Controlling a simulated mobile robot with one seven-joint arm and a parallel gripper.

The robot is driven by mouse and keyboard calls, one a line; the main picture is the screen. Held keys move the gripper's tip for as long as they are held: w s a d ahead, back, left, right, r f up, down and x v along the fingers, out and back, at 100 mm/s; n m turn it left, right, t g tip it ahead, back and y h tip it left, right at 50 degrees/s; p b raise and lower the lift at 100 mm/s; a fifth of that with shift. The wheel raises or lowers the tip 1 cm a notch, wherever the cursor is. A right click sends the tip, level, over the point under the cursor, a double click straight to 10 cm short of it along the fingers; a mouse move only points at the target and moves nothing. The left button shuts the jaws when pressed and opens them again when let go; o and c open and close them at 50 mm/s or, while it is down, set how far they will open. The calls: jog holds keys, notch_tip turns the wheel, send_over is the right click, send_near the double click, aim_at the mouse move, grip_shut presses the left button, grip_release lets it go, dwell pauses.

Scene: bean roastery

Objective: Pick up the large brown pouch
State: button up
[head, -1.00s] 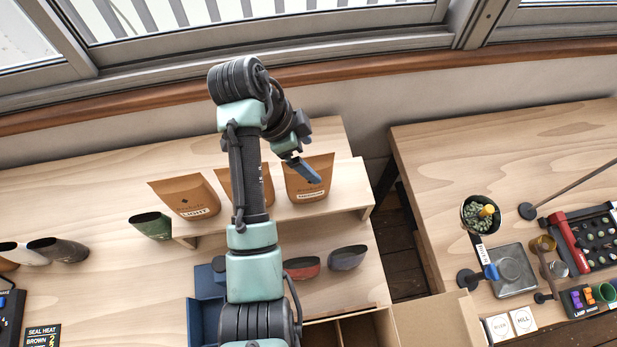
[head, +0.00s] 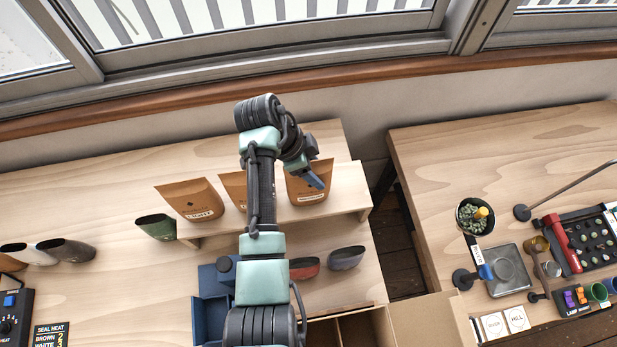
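Three large brown pouches stand on the raised wooden shelf. The left brown pouch (head: 191,199) has a white label that seems to read LIGHT. The middle brown pouch (head: 233,187) is partly hidden behind my arm. The right brown pouch (head: 309,187) also has a white label, and my gripper (head: 315,181) is in front of its upper part in the picture. I cannot tell whether the gripper touches it. The fingers are seen from the side and small, so their opening does not show.
A green pouch (head: 157,227) stands left of the shelf (head: 350,204). A red pouch (head: 304,267) and a grey pouch (head: 346,258) are below it. A blue bin (head: 207,314) is beside my arm. A second table (head: 440,165) lies right, across a gap.

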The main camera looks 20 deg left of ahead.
grip_shut()
dwell(0.3)
